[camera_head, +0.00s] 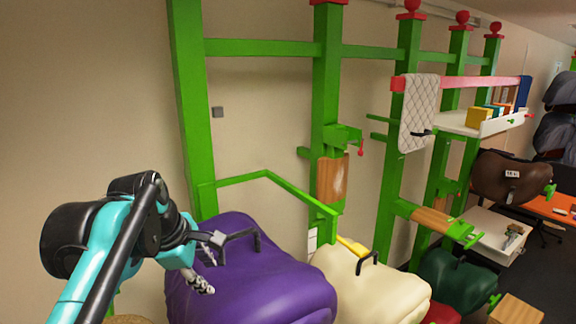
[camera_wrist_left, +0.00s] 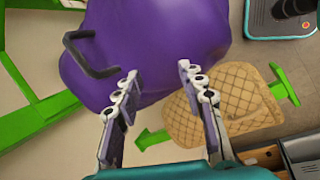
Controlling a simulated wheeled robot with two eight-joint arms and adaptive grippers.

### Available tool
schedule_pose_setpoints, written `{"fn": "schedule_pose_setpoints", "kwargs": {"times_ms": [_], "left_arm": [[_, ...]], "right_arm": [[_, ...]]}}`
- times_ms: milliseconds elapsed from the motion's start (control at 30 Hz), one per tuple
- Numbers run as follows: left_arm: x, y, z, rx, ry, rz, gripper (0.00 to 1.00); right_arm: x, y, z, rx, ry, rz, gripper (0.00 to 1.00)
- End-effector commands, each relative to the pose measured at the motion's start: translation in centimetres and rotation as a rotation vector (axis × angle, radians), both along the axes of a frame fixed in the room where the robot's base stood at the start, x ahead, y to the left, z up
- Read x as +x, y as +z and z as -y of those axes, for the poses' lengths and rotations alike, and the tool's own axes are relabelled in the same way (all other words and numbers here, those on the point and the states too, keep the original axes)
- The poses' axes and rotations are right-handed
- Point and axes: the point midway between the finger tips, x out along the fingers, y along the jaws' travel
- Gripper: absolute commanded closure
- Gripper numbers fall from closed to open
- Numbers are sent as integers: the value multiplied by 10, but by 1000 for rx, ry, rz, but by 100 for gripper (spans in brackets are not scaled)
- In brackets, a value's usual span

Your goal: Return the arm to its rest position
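My left arm (camera_head: 95,245), teal and black, comes in from the lower left in the head view. Its gripper (camera_head: 207,263) is at the left side of the purple saddle (camera_head: 262,275). In the left wrist view the fingers of this gripper (camera_wrist_left: 157,82) are apart with nothing between them, and the purple saddle (camera_wrist_left: 150,30) lies beyond the fingertips. The saddle's black handle (camera_head: 240,240) is close to the gripper in the head view but apart from the fingers in the wrist view (camera_wrist_left: 92,55). My right gripper is not in view.
Green posts and rails (camera_head: 190,110) stand behind the saddles. A cream saddle (camera_head: 370,290) and a dark green one (camera_head: 455,280) are to the right. A tan quilted pad (camera_wrist_left: 225,100) on a green support is below the purple saddle in the wrist view.

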Motion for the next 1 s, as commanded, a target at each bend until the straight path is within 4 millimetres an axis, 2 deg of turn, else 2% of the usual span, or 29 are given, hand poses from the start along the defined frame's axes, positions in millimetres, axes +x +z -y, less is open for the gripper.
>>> {"fn": "schedule_pose_setpoints", "kwargs": {"times_ms": [167,267,400,700,1000], "left_arm": [[-26,-41,-1,166,-270,84,60],[-48,-75,-1,305,-485,142,60],[-83,-133,-4,536,-826,218,60],[-143,-234,-10,935,-1388,295,60],[-141,-314,-10,941,-1395,294,60]], "right_arm": [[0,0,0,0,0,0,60],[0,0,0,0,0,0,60],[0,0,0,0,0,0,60],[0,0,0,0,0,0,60],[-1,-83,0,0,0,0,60]]}}
